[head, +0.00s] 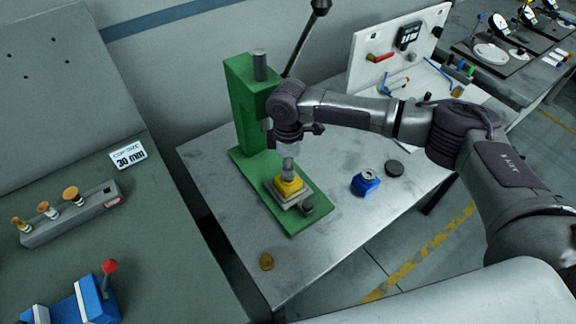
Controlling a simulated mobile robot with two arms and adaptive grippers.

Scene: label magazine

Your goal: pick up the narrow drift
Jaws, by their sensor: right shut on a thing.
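My right gripper (287,150) points down in front of the green press and is shut on a slim grey cylinder (288,166), which looks like the narrow drift. The cylinder stands roughly upright, with its lower end at the yellow block (289,187) on the press base. I cannot tell whether it touches the block or hangs just above it. The gripper's wrist hides the cylinder's upper part and some of the press. My left gripper is not in view.
The green press (243,110) has a long dark lever (300,45). A tool rack (75,218) stands on the left bench. The table's front is mostly clear.

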